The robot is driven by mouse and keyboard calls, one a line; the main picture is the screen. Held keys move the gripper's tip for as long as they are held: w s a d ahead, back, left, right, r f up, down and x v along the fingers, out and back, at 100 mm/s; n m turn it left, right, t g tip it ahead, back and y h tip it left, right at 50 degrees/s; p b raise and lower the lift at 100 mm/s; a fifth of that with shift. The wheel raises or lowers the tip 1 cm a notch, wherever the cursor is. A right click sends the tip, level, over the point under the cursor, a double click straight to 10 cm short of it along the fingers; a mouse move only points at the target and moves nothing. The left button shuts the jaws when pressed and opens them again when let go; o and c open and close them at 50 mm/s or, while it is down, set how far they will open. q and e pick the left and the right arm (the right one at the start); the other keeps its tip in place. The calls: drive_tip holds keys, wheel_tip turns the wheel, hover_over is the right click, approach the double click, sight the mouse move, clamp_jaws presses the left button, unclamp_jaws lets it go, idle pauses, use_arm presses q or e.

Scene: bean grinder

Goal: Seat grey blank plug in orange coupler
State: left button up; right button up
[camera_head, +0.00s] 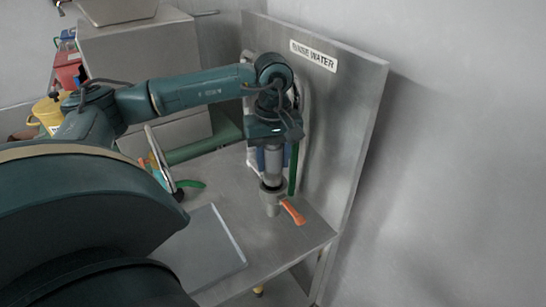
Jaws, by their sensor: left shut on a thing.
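My left gripper (273,145) points down near the backboard and is shut on the grey blank plug (273,162), an upright grey cylinder. Directly below is a grey metal coupler (270,200) with an orange lever (293,212) sticking out to its lower right, at the right part of the steel table. The plug's lower end meets the coupler's top in this view. I cannot tell whether it is inside the mouth or just above it. The fingers are partly hidden by the gripper body. My right gripper is not in view.
A steel backboard (350,105) labelled "RINSE WATER" rises behind the coupler. A green strip (293,170) hangs close to the plug's right. A flat grey panel (208,250) lies on the table (285,245) front left. A red container (68,70) stands far left.

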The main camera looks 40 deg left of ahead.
sight(273, 173)
use_arm(q)
drive_tip(key=shift+f+b, duration=0.6)
drive_tip(key=shift+f, duration=0.15)
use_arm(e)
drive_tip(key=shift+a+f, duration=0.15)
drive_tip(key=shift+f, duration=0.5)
